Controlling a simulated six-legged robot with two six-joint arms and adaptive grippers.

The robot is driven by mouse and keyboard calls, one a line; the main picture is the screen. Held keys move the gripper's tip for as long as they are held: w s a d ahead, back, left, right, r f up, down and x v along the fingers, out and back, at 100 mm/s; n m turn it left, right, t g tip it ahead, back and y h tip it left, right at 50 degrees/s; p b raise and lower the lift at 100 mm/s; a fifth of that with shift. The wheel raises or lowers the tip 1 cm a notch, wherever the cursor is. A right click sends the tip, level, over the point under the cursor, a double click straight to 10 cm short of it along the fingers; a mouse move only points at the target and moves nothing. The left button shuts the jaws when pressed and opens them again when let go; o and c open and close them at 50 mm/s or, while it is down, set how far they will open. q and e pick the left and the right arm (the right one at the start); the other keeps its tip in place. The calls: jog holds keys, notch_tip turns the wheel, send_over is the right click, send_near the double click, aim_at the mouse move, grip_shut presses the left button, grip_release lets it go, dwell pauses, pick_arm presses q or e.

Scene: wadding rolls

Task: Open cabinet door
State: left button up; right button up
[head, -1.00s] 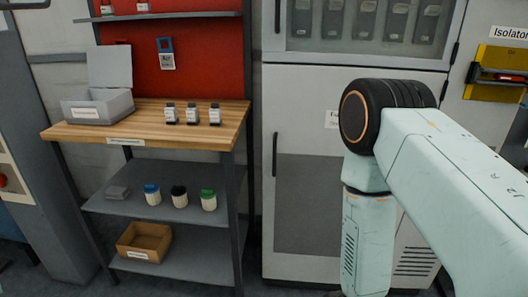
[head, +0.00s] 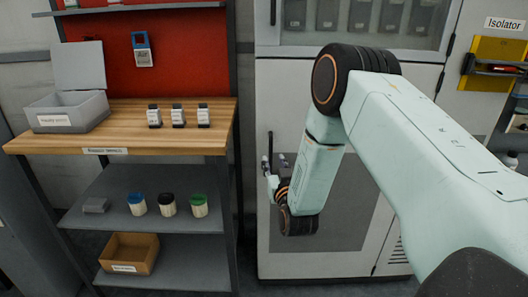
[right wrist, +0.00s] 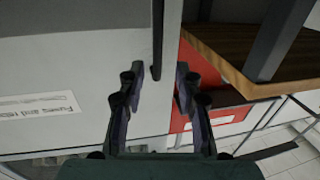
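The light grey cabinet door (head: 300,75) stands shut in the head view, with a darker panel (head: 345,205) on it. Its dark vertical handle (head: 270,143) is near the door's left edge. My right gripper (head: 274,163) is at the handle's lower part. In the right wrist view my right gripper (right wrist: 160,75) is open, its two fingers apart. The handle (right wrist: 157,40) shows between the fingertips in that view; I see no finger closed on it. The wrist view is turned over, with the door (right wrist: 70,70) on the left. My left gripper is not in view.
A wooden-topped workbench (head: 130,125) stands close left of the cabinet, with bottles and a grey bin (head: 65,118) on it. Its lower shelves hold jars and a cardboard box (head: 130,253). A glazed upper cabinet door (head: 355,20) is above. A yellow holder (head: 493,62) is at right.

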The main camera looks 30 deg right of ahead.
aim_at(271, 153)
jog(key=b+x, duration=0.1)
jog(key=x, duration=0.5)
jog(key=shift+w+d+f, duration=0.1)
jog(key=shift+d, duration=0.25)
jog(key=shift+w, duration=0.1)
jog(key=shift+c, duration=0.8)
grip_shut()
